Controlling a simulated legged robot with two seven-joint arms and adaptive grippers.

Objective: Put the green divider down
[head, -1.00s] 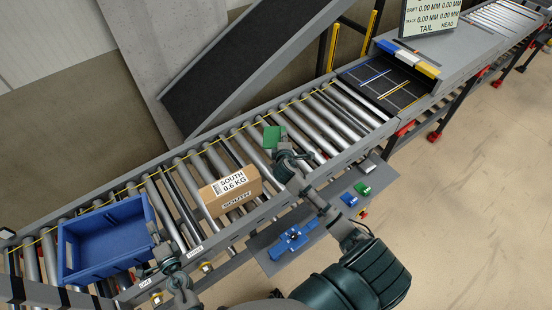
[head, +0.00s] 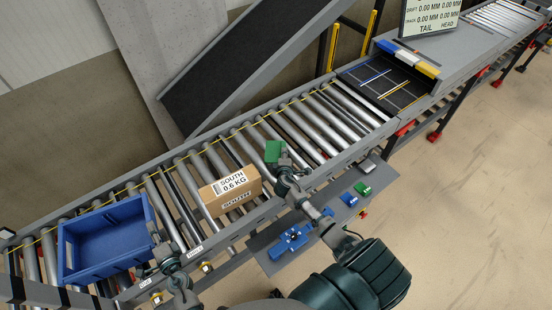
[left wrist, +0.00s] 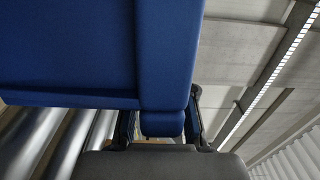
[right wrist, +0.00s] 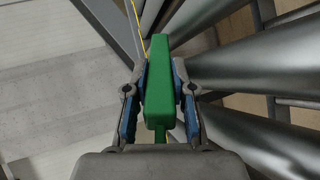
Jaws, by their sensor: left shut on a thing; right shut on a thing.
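The green divider (head: 273,151) is in my right gripper (head: 281,163), above the rollers and just right of the cardboard box in the head view. In the right wrist view the green divider (right wrist: 159,85) stands between the two blue-padded fingers of the right gripper (right wrist: 160,100), with rollers behind it. My left gripper (head: 158,247) is at the right wall of the blue tote (head: 130,262). In the left wrist view the blue tote wall (left wrist: 165,60) fills the upper left, and the left gripper (left wrist: 162,125) is shut on its rim.
A cardboard box (head: 231,190) marked SOUTH 0.6 KG lies on the roller conveyor (head: 300,117). A side shelf (head: 270,262) holds a blue fixture (head: 291,238), a small blue block (head: 349,199) and a small green block (head: 363,188). Rollers right of the divider are clear.

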